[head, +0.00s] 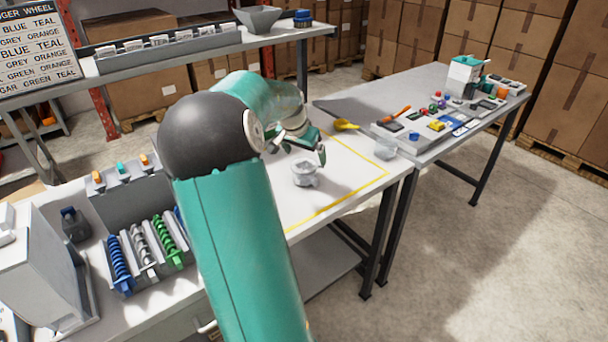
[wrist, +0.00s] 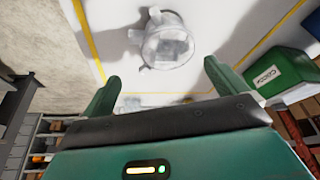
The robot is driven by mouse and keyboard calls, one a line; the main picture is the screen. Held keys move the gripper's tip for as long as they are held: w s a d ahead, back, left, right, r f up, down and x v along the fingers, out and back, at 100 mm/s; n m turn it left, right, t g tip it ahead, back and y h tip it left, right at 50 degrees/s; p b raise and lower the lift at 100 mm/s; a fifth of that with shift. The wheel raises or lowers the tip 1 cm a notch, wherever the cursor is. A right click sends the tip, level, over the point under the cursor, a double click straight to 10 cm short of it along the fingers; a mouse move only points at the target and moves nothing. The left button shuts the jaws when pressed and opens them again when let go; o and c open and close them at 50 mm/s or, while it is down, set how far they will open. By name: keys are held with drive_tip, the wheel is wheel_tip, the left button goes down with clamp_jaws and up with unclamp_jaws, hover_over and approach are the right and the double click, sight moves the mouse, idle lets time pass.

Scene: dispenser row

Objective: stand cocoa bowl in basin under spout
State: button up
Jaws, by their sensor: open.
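A pale, partly see-through vessel with small side lugs stands on the white table inside a yellow outline, in the head view (head: 305,173) and the wrist view (wrist: 170,42). I cannot tell if it is the cocoa bowl or the basin. A green box labelled COCOA (wrist: 272,72) is at the right of the wrist view. My gripper (head: 312,145) is above the table near the vessel; in the wrist view its two fingers (wrist: 160,84) are apart with nothing between them, and the vessel lies beyond them. No spout can be clearly made out.
A rack with blue, grey and green coils (head: 143,250) stands at the left. A shelf (head: 200,52) with a grey hopper (head: 258,19) runs behind. A side table at the right holds small parts, a yellow spoon (head: 345,125) and a small clear bowl (head: 385,149).

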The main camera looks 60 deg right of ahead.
sight(306, 169)
drive_tip(key=f, duration=0.2)
drive_tip(key=w+d+f, duration=0.1)
drive_tip(key=shift+d+f, duration=0.1)
drive_tip(key=shift+f, duration=0.3)
drive_tip(key=shift+s+d+f, duration=0.1)
drive_tip(key=shift+s, duration=0.2)
drive_tip(key=x, duration=0.4)
drive_tip(key=shift+w+f, duration=0.25)
drive_tip(key=shift+w, duration=0.1)
drive_tip(key=shift+w+d+f, duration=0.1)
drive_tip(key=shift+w+f, duration=0.1)
drive_tip(key=shift+f, duration=0.05)
drive_tip(key=shift+s+r, duration=0.1)
drive_tip(key=shift+s, duration=0.1)
drive_tip(key=shift+w, duration=0.15)
drive_tip(key=c, duration=1)
drive_tip(key=shift+c, duration=0.9)
